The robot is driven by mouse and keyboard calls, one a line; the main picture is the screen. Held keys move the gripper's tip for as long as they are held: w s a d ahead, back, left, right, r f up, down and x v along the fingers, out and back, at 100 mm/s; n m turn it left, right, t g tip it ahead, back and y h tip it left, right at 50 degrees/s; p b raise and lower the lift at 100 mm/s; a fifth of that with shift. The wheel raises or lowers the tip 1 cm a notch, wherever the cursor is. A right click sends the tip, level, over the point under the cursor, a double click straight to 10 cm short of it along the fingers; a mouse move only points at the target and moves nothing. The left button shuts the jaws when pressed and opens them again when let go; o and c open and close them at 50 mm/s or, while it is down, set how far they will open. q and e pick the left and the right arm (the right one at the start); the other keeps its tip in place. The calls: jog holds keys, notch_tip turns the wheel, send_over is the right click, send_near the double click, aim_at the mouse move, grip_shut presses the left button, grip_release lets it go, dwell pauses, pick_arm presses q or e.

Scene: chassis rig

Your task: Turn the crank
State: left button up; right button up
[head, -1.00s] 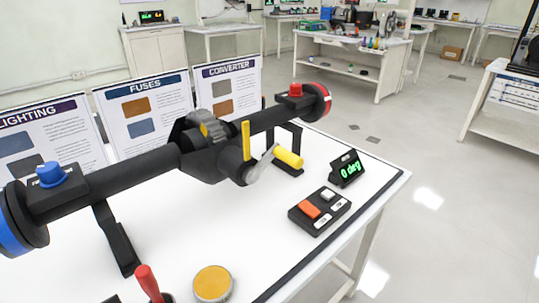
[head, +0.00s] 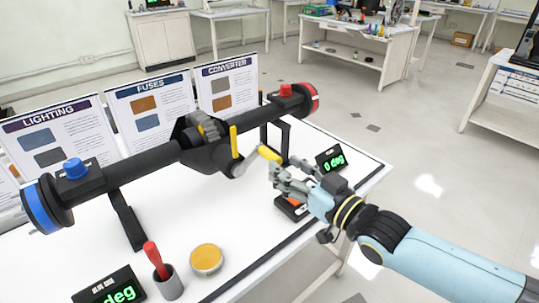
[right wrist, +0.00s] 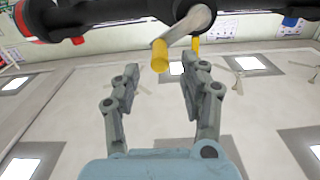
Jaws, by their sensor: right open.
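The crank has a grey arm (head: 246,163) and a yellow handle (head: 269,153) that points to the right, out from the middle of a black axle rig (head: 130,167). A yellow upright pointer (head: 234,142) stands beside it. My right gripper (head: 281,171) is open and empty, just right of and below the handle. In the right wrist view, the handle (right wrist: 160,57) and the crank arm (right wrist: 192,24) show beyond the open fingers (right wrist: 166,76), with the handle nearer the left finger. I see no contact. My left gripper is not in view.
A display reading 0 deg (head: 331,160) stands behind my right gripper, which partly hides the button box (head: 291,208). A red-handled tool in a cup (head: 163,275), a yellow-topped tin (head: 206,259) and another display (head: 108,288) are at the front. Poster boards line the back.

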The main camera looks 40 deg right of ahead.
aim_at(271, 157)
jog(key=w, duration=0.4)
jog(key=shift+w+a, duration=0.15)
jog(key=shift+w, duration=0.65)
jog(key=shift+c, duration=1)
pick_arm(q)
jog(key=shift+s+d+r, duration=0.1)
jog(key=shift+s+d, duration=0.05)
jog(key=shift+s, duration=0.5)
pick_arm(e)
grip_shut()
